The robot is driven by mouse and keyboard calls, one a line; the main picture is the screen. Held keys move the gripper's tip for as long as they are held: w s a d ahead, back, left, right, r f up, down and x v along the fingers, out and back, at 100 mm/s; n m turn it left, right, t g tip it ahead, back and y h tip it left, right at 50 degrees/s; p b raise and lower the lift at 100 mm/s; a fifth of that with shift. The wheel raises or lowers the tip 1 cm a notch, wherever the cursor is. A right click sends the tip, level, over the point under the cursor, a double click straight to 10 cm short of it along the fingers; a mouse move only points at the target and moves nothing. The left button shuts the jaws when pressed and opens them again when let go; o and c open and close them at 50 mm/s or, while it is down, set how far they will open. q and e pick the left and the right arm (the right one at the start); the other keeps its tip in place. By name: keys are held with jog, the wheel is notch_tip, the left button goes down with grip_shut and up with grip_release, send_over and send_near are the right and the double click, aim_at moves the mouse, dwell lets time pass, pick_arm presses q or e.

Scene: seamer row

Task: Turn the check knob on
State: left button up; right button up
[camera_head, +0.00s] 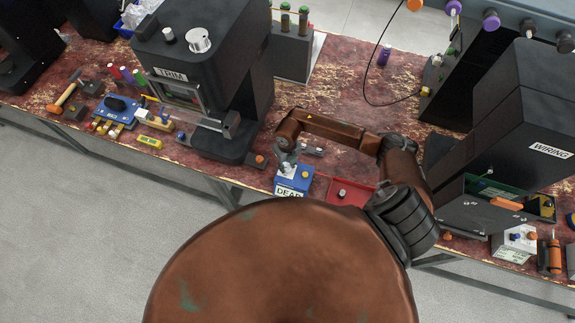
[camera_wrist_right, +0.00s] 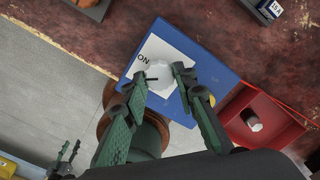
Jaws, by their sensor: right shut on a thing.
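The check knob (camera_wrist_right: 160,76) is a white round knob on a white plate marked ON, on top of a blue box (camera_wrist_right: 205,55). A black line on the knob points left, below the ON label. My right gripper (camera_wrist_right: 161,74) is shut on the knob, one finger on each side. In the head view the right gripper (camera_head: 287,160) is over the blue box (camera_head: 293,182), whose front label reads DEAD; the knob is mostly hidden there. My left gripper (camera_wrist_right: 68,153) shows small at the lower left of the wrist view, its fingers apart and empty.
A red tray (camera_head: 348,190) with a small round part stands right of the blue box. The black TRIM machine (camera_head: 205,75) is to the left and the WIRING machine (camera_head: 525,120) to the right.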

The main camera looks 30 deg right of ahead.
aim_at(287, 167)
jog(key=m, duration=0.3)
jog(key=shift+m, duration=0.3)
jog(key=shift+m+p, duration=0.65)
jog(key=shift+m, duration=1.25)
jog(key=o, duration=1.1)
jog(key=shift+r, duration=0.25)
notch_tip(287, 167, up, 12)
jog(key=shift+f, duration=0.25)
